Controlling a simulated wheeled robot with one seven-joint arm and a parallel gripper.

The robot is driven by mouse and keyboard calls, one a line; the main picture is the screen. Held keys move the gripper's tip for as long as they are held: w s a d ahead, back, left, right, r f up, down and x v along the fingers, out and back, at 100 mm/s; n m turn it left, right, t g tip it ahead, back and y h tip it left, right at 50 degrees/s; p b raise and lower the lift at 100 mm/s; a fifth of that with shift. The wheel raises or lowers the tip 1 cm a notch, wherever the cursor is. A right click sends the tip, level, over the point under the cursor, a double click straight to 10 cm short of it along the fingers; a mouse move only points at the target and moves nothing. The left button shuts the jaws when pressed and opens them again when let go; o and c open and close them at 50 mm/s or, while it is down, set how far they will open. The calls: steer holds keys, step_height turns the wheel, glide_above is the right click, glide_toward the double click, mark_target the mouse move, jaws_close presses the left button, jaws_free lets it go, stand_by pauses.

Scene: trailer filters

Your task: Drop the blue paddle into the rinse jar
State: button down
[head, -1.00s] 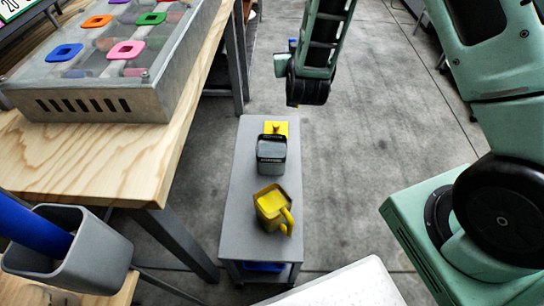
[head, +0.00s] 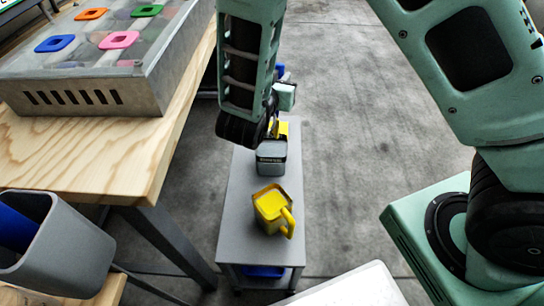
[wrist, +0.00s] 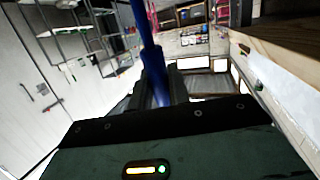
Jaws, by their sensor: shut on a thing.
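The blue paddle shows in the wrist view as a blue shaft (wrist: 150,60) standing up between the fingers of my gripper (wrist: 163,80), which is shut on it. In the head view only a small blue bit shows beyond my arm. My fingers are hidden there behind the dark wrist joint. A grey square jar (head: 271,166) with a label, which seems to be the rinse jar, stands on a narrow grey cart. My arm hangs over the far end of the cart, and its wrist joint partly covers the jar's far rim. I cannot tell the paddle's height above the jar.
A yellow mug (head: 272,207) stands on the cart (head: 240,225), nearer than the jar. A yellow piece (head: 283,128) sits behind the jar. At left, a wooden bench (head: 95,160) carries a metal box (head: 130,75). A grey holder (head: 75,245) with something blue stands at lower left.

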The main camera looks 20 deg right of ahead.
step_height(320, 180, down, 5)
steer(key=b, duration=0.4)
steer(key=shift+f, duration=0.1)
steer(key=c, duration=1.2)
jaws_free()
steer(key=shift+c, duration=0.2)
steer(key=p+v, duration=0.2)
steer(key=v, duration=1.5)
steer(key=shift+s+p, duration=0.2)
steer(key=shift+p, duration=0.2)
steer(key=shift+a, duration=0.1)
